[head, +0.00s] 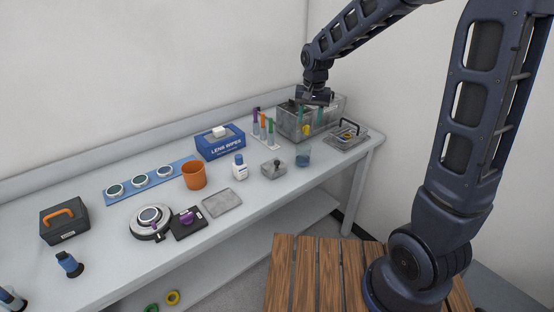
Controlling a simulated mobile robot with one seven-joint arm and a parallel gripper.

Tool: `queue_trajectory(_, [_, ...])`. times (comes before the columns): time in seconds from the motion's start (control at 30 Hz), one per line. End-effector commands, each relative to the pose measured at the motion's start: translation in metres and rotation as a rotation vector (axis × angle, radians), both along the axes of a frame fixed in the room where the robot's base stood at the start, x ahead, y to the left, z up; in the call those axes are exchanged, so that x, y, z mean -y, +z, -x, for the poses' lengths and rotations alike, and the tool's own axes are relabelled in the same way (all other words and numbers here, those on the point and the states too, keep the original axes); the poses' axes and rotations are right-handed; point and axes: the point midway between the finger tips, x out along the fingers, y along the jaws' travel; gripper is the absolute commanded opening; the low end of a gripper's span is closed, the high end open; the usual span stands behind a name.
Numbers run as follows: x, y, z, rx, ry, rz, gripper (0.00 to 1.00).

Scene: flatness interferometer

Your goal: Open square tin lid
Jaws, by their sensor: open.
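The square tin (273,170) is a small grey box on the bench, right of the white bottle. Its flat lid has a small dark knob on top and appears to be on the tin.
Close to the tin are a beaker of blue liquid (303,156), a white bottle (239,167) and a rack of coloured tubes (264,132). The see-through bin (288,124) and a handled tray (347,137) stand behind right. A flat grey tray (222,203) lies front left.

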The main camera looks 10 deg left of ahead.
Motion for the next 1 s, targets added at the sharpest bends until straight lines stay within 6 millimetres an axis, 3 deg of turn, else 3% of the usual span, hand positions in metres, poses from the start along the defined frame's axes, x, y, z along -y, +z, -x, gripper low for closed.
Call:
queue_trajectory(0.2, [-0.065,-0.047,-0.006,-0.051,0.005,0.023,0.45])
queue_trajectory(0.4, [-0.103,-0.076,-0.005,-0.075,0.001,0.037,0.45])
queue_trajectory(0.73, [-0.114,-0.099,-0.004,-0.084,-0.001,0.043,0.45])
queue_trajectory(1.0, [-0.113,-0.144,-0.003,-0.084,-0.001,0.044,0.45])
